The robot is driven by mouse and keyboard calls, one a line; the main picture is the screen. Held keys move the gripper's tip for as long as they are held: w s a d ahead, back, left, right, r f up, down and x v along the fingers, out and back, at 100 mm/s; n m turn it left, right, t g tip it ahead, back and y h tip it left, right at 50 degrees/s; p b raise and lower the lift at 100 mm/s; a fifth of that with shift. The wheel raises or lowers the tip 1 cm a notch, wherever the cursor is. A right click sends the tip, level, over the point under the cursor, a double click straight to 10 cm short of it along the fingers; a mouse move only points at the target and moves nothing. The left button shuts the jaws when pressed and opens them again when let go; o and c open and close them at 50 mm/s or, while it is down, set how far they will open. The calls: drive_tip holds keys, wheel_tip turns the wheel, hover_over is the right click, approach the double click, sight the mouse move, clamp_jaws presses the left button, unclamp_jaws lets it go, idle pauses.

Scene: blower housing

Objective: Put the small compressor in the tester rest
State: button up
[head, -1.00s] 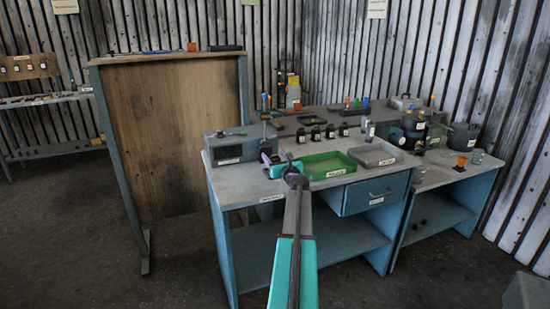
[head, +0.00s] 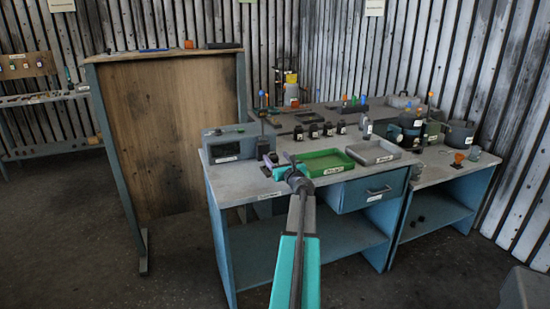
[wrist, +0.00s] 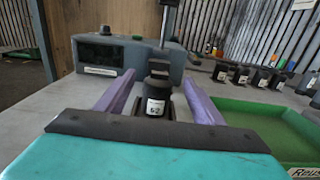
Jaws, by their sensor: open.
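A small dark compressor (wrist: 156,84) with a white label reading about "62" stands upright in the wrist view. It sits in or on a dark base (wrist: 124,104), seemingly the tester rest, in front of the grey tester box (wrist: 100,52). My gripper (wrist: 157,76) is open, with its purple fingers on either side of the compressor and visible gaps on both sides. In the head view my gripper (head: 273,163) is low over the front left of the bench, beside the tester (head: 229,143). The compressor's lower end is partly hidden.
A green tray (head: 328,172) and a grey tray (head: 374,161) lie right of my gripper. Several similar dark labelled units (wrist: 242,78) stand in a row behind. Bench space left of my gripper is clear.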

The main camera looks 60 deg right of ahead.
drive_tip(key=shift+b+v, duration=0.35)
drive_tip(key=shift+v, duration=3.1)
